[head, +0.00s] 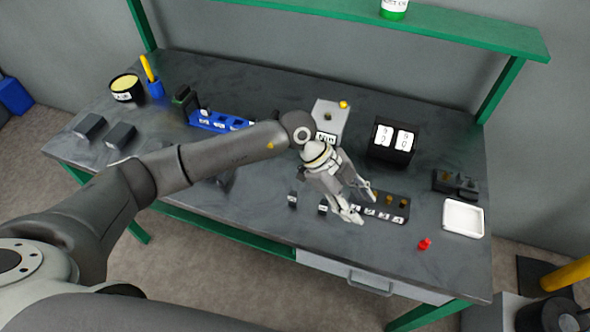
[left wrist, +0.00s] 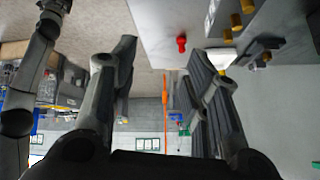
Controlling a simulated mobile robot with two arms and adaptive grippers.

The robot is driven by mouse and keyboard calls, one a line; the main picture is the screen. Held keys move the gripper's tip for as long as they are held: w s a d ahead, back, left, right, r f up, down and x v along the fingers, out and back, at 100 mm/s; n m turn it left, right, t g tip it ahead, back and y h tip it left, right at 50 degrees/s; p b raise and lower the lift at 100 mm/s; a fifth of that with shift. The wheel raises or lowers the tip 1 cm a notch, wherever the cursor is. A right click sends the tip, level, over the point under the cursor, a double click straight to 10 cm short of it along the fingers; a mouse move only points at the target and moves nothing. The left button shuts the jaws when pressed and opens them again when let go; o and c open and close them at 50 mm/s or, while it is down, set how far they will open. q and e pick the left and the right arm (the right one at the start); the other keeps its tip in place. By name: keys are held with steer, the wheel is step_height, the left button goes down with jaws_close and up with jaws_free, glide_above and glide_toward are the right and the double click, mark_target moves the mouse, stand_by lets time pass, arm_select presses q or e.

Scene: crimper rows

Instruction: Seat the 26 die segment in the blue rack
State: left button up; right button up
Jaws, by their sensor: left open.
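The blue rack (head: 217,122) stands at the back left of the table, with white labels along its front. Two small dark blocks with white labels, one (head: 293,199) and another (head: 323,209), stand near the front middle. Their numbers are too small to read, so I cannot tell which piece is the 26 die segment. My left gripper (head: 364,205) is open and tilted down by the left end of a dark rack (head: 400,217) with white labels and brass-coloured pieces. Its spread fingers also show in the left wrist view (left wrist: 163,62), with nothing between them.
A black box with white number cards (head: 393,140) stands behind the dark rack. A white tray (head: 463,218) and a red piece (head: 424,244) lie at the right. Two dark blocks (head: 104,131) lie at the far left. A grey stand (head: 330,117) is at the back.

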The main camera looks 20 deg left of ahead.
arm_select(q)
steer(key=w+a+f+n+y, duration=0.25)
steer(key=a+y, duration=0.25)
steer(key=a, duration=0.4)
steer(key=t+y, duration=0.1)
steer(key=y, duration=0.2)
glide_toward(293, 193)
steer(key=shift+w+d+n, duration=0.1)
steer(key=shift+n, duration=0.35)
steer(key=shift+f, duration=0.1)
step_height(293, 193, down, 11)
steer(key=b, duration=0.7)
steer(key=shift+b, duration=0.35)
jaws_close()
steer(key=shift+r, duration=0.2)
